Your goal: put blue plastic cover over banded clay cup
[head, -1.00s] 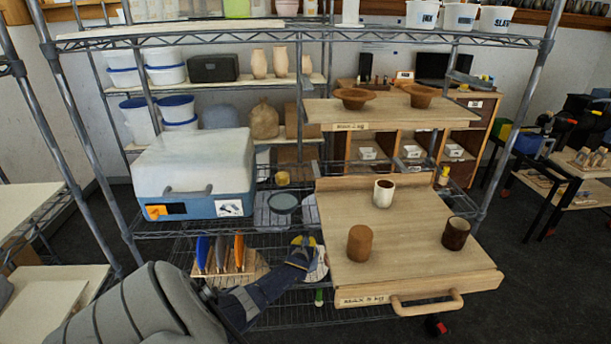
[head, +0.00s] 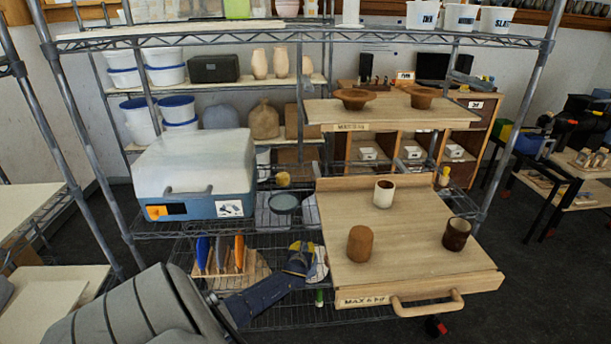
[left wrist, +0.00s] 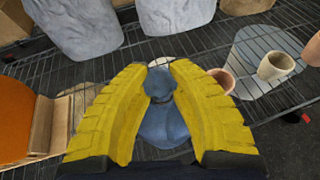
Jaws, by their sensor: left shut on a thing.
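My left gripper (head: 299,258), with yellow fingers, is low over the wire shelf, left of the wooden pull-out board. In the left wrist view its fingers (left wrist: 162,72) are closed around a crumpled blue thing (left wrist: 163,128), which looks like the blue plastic cover. A pale beige cup (left wrist: 276,66) and a reddish-brown cup (left wrist: 222,79) are at the right of that view, apart from the fingers. On the board stand a cream cup (head: 384,194), a terracotta cup (head: 360,243) and a dark brown cup (head: 456,234). I cannot tell which cup is the banded one. My right gripper is out of view.
The wooden board (head: 410,265) has a front handle and bare room between its cups. A rack of upright blue, grey and orange pieces (head: 219,255) is left of my gripper. A large white-and-blue box (head: 193,180) stands behind. Grey lumps (left wrist: 80,40) lie on the wire shelf.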

